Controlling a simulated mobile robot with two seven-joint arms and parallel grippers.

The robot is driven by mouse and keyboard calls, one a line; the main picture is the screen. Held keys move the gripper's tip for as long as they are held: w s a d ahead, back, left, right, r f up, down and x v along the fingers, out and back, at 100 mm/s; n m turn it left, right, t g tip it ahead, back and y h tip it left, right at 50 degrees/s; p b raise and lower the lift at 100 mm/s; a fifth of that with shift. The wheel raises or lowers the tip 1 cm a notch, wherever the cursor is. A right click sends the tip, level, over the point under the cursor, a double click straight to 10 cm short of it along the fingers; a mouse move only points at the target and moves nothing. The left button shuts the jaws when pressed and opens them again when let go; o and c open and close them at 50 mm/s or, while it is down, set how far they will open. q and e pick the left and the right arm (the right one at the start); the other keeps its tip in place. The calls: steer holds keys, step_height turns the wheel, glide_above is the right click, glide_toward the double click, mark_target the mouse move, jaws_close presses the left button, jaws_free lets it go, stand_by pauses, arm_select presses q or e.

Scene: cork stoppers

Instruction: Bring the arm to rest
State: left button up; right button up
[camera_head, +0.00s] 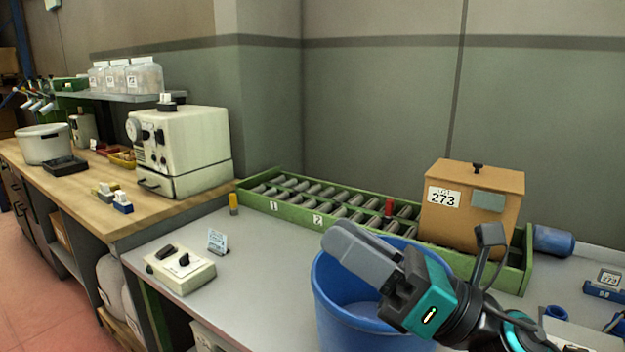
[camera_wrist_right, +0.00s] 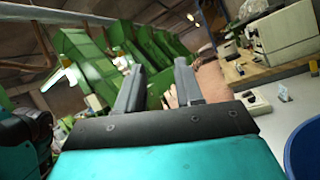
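My right gripper (camera_head: 345,245) is held above the blue bucket (camera_head: 335,310) in the head view, with its grey fingers pointing up and to the left. In the right wrist view my right gripper (camera_wrist_right: 160,78) has its two fingers apart, with nothing visible between them but distant background. My left gripper is not in view. A yellow stopper-like piece (camera_head: 233,203) stands near the tray's left end.
An orange box (camera_head: 456,210) marked 273 stands at the tray's right part. A cream switch box (camera_head: 180,270) and a small card (camera_head: 216,241) stand on the grey table (camera_head: 255,290). A cream machine (camera_head: 195,140) is on the wooden bench.

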steer(key=w+d+f+m+t+h, duration=0.2)
steer(key=d+f+m+t+h, duration=0.4)
steer(key=m+h, duration=0.65)
steer(key=w+d+f+m+t+h, duration=0.25)
steer(key=d+f+m+h, duration=0.4)
steer(key=m, duration=1.15)
steer(key=s+d+f+m+g+h, duration=0.2)
steer(key=s+f+m+g, duration=0.15)
steer(key=f, duration=0.25)
steer(key=s+d+f+m+g+h, duration=0.1)
steer(key=s+d+f+m+g, duration=0.2)
steer(key=f, duration=0.4)
steer(key=s+a+f+m+g+y, duration=0.1)
steer(key=s+f+m+g, duration=0.25)
steer(key=s, duration=0.45)
steer(key=s+f+m+g, duration=0.3)
steer(key=s+f+g, duration=0.2)
steer(key=s, duration=0.3)
steer(key=w+a+f+t+y, duration=0.1)
steer(key=w+a+f+t, duration=0.2)
steer(key=w+f+t, duration=0.5)
steer(key=shift+f+y, duration=0.4)
steer(key=shift+f, duration=0.15)
steer(key=shift+w+n, duration=0.1)
steer(key=shift+n, duration=0.15)
